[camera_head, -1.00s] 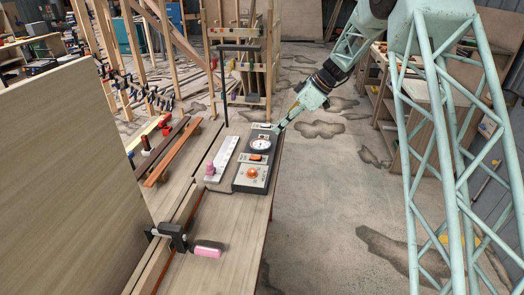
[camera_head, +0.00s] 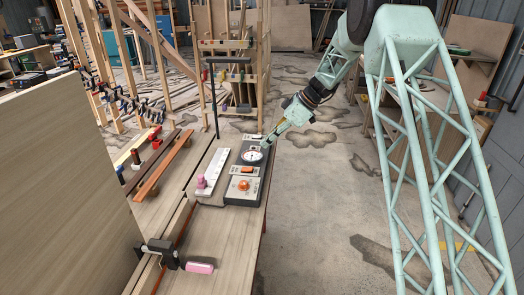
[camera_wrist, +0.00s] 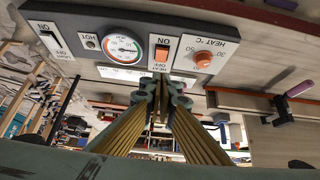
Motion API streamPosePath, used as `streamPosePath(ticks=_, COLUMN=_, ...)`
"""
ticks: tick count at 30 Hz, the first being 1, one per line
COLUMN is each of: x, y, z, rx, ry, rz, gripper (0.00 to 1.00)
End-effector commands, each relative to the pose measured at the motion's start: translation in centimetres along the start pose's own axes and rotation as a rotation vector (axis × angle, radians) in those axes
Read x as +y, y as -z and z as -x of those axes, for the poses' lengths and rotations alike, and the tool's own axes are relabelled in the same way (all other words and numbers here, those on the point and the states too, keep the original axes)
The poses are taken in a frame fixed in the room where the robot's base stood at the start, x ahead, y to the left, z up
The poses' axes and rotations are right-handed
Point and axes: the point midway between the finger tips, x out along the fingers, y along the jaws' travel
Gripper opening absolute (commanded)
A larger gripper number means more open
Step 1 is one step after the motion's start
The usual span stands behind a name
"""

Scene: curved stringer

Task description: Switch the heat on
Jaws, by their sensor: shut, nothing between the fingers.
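The dark control panel (camera_head: 228,195) lies on the bench. It carries an orange heat rocker switch (camera_head: 247,170), also near the middle of the wrist view (camera_wrist: 162,57), with ON and OFF marks. An orange heat knob (camera_head: 243,185) sits beside it, also in the wrist view (camera_wrist: 203,60). A round dial (camera_head: 252,156) lies on the switch's other side. My gripper (camera_head: 266,145) is over the panel's far end near the dial. In the wrist view its shut, empty fingertips (camera_wrist: 163,86) appear just below the heat switch. I cannot tell the gap or the rocker's position.
A light switch (camera_wrist: 50,40) and a HOT lamp (camera_wrist: 91,42) share the panel. A dark upright post (camera_head: 214,100) stands behind. A pink-handled clamp (camera_head: 198,268) is at the front.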

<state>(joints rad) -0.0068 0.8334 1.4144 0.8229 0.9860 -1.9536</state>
Motion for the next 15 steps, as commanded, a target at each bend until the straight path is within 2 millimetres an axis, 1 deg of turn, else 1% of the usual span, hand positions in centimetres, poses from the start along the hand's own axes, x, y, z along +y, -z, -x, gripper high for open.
streamPosePath(ticks=8, x=0.0, y=-0.1, z=-2.4, rx=0.0, ry=0.001, rz=-0.001, gripper=0.0)
streamPosePath(ticks=15, x=-0.1, y=-0.1, z=-5.5, rx=-0.001, ry=0.002, rz=-0.001, gripper=0.0)
